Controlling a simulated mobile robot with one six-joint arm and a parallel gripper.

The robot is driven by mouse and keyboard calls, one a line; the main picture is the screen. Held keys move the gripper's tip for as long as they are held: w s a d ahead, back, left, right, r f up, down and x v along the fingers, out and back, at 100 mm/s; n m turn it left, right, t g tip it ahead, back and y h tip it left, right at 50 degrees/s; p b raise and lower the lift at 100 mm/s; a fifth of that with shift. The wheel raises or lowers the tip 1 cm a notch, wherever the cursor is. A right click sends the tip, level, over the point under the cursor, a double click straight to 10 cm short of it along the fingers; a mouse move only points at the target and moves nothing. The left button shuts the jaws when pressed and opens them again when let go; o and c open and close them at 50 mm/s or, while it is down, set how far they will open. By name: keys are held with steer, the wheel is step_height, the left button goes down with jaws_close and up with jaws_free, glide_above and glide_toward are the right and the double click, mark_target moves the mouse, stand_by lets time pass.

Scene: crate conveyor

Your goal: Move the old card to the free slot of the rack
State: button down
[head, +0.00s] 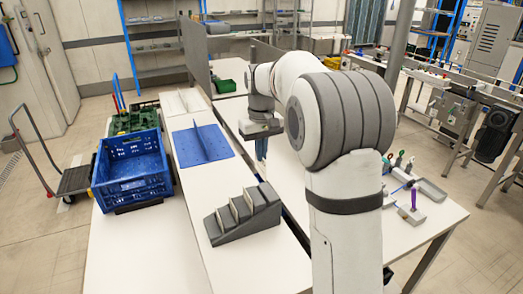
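My gripper (261,150) hangs pointing down over the bench, right of the blue mat and behind the rack. Its tips are small and bluish; I cannot tell whether they are fingers alone or hold a thin card. The grey stepped rack (236,230) stands on the front white bench, with several pale upright pieces in its steps. I cannot tell which slot is free. A green circuit board (125,122) lies behind the blue crate, which partly hides it. I cannot make out the old card for certain.
A blue crate (132,172) stands at the left bench edge. A blue mat (215,149) carries an upright blue divider (196,142). The white bench (255,262) is clear in front of the rack. Small tools and grey trays (430,190) lie on the right table. A green bin (225,86) stands behind.

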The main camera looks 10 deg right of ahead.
steer(key=shift+s+d+f+b, duration=0.1)
steer(key=shift+f+b, duration=0.5)
steer(key=shift+f, duration=0.3)
steer(key=shift+f+b, duration=2.15)
steer(key=shift+f, duration=1.15)
steer(key=c, duration=1.6)
jaws_free()
steer(key=shift+r, duration=0.15)
step_height(320, 180, up, 8)
glide_above(262, 175)
steer(key=shift+w+d+f, duration=0.1)
steer(key=shift+w+f, duration=0.1)
steer(key=shift+w, duration=0.1)
